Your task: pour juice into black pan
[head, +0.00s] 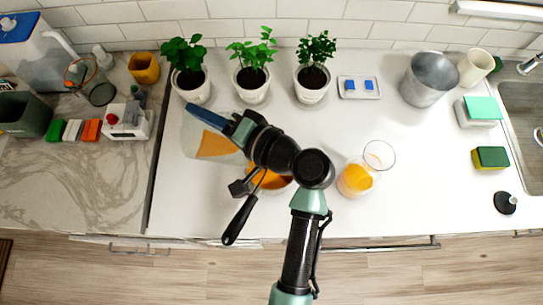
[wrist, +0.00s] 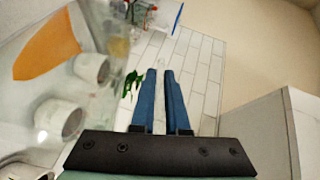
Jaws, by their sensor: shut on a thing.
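My gripper (head: 192,119) reaches to the left over the white counter, its blue fingers close together. It is shut on a clear container of orange juice (head: 216,145), tilted beside the fingers. The juice also shows at the left of the wrist view (wrist: 48,47), where the fingers (wrist: 160,72) show no clear contact with the container. The black pan's handle (head: 239,221) sticks out below my arm. Orange liquid (head: 270,179) shows beside my arm, apparently in the pan. My arm hides most of the pan. A clear glass with orange juice (head: 357,179) stands to the right.
Three potted plants (head: 252,83) stand behind my gripper. A grey metal pot (head: 429,79), a sponge (head: 490,158) and a sink (head: 517,112) are at the right. A marble counter (head: 75,185) with several items lies left. The counter's right front is mostly clear.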

